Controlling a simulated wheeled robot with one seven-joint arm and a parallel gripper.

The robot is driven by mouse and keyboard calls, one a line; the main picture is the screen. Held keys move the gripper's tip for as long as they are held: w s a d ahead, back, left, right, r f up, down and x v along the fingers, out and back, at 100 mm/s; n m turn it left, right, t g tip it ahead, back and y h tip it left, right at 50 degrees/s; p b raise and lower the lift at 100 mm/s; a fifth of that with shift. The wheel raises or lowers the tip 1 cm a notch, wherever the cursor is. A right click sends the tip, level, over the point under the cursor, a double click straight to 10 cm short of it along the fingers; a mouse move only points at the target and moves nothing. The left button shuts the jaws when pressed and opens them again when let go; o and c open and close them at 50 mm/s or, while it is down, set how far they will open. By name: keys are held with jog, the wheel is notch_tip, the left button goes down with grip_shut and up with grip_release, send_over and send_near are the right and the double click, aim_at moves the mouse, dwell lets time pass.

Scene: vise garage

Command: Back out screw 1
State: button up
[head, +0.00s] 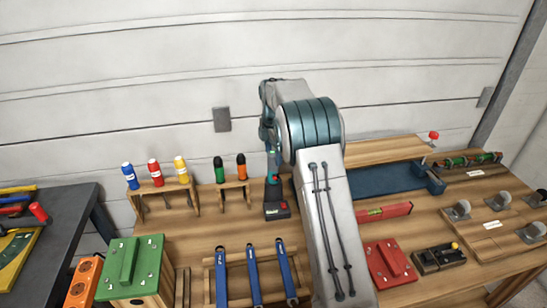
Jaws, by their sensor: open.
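A green-topped wooden box (117,283) stands at the front left. Small light screw heads show on its top around a raised green block; I cannot tell which is screw 1. A cordless driver (273,196) with a dark, red-marked battery foot stands upright on the bench, beside my arm in the picture. Its upper part merges with teal parts of my arm, so I cannot tell whether they touch. My arm rises from the bottom and bends at a large teal joint. My gripper is not visible, hidden behind the arm.
Screwdrivers with coloured handles stand in wooden racks (147,188) at the back left. Blue-handled tools (254,275) lie in front. To the right are a red level (384,212), a red plate (391,263) and a blue vise-like tool (388,181). A dark table (68,222) adjoins left.

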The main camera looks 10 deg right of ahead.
jog(key=shift+f, duration=1.45)
jog(key=c, duration=1.1)
jog(key=shift+r+p, duration=4.8)
jog(key=shift+r, duration=2.8)
jog(key=o, duration=0.4)
jog(key=c, duration=0.4)
